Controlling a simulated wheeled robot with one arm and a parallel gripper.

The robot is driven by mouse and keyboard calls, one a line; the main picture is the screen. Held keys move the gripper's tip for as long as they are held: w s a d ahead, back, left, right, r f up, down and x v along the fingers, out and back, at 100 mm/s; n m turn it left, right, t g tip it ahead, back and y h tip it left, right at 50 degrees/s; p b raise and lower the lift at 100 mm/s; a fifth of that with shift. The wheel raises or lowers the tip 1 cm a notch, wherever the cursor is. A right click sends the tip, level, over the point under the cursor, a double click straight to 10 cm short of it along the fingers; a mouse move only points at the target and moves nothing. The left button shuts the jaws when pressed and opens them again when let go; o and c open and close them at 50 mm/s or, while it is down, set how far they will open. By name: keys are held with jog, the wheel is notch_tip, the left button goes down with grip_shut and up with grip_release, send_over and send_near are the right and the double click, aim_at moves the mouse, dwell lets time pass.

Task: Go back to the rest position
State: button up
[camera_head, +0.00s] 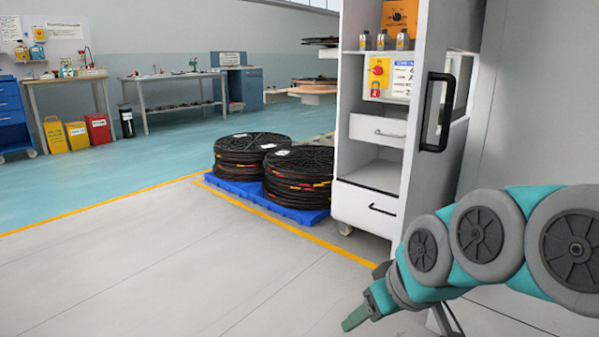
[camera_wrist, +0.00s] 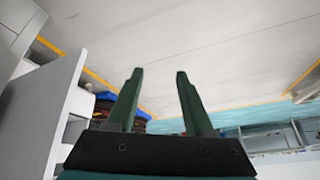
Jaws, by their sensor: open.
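My gripper (camera_head: 357,318) shows at the lower right of the head view, at the end of my teal and grey arm, low over the pale floor. In the wrist view my gripper (camera_wrist: 160,80) has its two dark green fingers apart, with nothing between them but floor. It touches nothing that I can see. The white cabinet (camera_head: 350,205) stands just behind and above it in the head view, with one drawer pulled partly out.
Stacked black reels (camera_head: 298,178) sit on a blue pallet (camera_head: 295,213) left of the cabinet. A yellow floor line (camera_head: 100,205) runs past them. Workbenches (camera_head: 172,77) and coloured bins (camera_head: 78,136) stand along the far wall. The floor at front left is clear.

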jog(key=s+d+f+m+g+h, duration=0.2)
jog(key=s+f+g, duration=0.1)
jog(key=s+f, duration=0.5)
jog(key=s+d+f+m+g+h, duration=0.15)
jog(key=s+f+g, duration=0.3)
jog(key=s, duration=0.55)
notch_tip(320, 180, up, 13)
jog(key=d+p, duration=0.1)
jog(key=p, duration=1.3)
jog(key=shift+m+t, duration=0.35)
jog(key=shift+m, duration=0.1)
jog(key=shift+s+y, duration=0.1)
jog(key=shift+y, duration=0.15)
